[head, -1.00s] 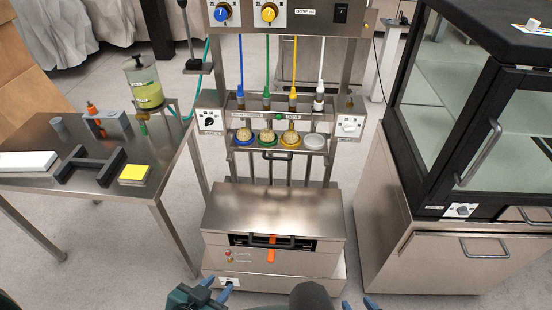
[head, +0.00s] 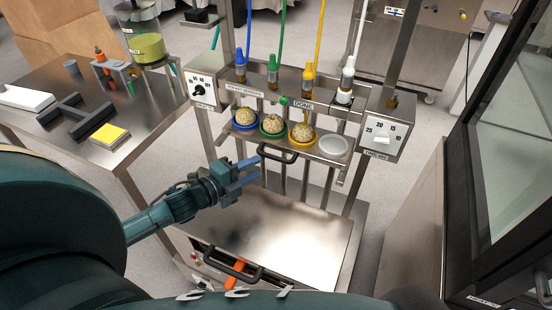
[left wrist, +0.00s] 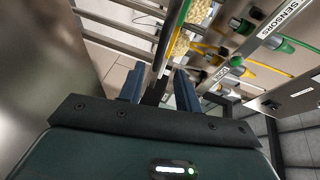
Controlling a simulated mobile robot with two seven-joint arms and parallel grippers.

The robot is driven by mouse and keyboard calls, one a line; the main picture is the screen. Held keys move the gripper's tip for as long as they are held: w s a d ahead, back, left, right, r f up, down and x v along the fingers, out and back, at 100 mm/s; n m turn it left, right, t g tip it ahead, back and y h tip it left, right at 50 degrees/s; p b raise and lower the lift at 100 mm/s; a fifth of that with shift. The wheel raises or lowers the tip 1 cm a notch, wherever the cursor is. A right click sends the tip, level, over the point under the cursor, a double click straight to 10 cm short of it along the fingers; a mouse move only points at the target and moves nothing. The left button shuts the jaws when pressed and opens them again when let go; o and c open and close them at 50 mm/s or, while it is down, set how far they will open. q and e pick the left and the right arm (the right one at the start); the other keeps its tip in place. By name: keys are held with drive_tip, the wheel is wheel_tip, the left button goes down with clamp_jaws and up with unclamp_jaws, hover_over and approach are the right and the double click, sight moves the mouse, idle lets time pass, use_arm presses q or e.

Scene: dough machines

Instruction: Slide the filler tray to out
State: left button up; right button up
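The filler tray (head: 318,156) is a metal shelf under the nozzles. It carries dough balls in a blue, a green and a yellow ring, with a pale empty-looking cup at the right. A black bar handle (head: 277,156) is on its front. My left gripper (head: 258,168) is open, with blue fingers just left of and in front of the handle. In the left wrist view, the fingers (left wrist: 158,86) are apart, and a dark bar shows between or beyond them; I cannot tell whether they are around the handle. My right gripper is out of view.
A steel cabinet (head: 285,230) with a black handle stands below the tray. Dials (head: 203,88) flank the nozzles. A side table (head: 60,135) with a yellow pad is at left. A black-framed glass cabinet (head: 500,170) is at right.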

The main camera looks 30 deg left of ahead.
sight(273, 159)
use_arm(q)
drive_tip(key=b+x, duration=0.1)
drive_tip(key=x, duration=0.7)
drive_tip(key=shift+w, duration=0.3)
clamp_jaws()
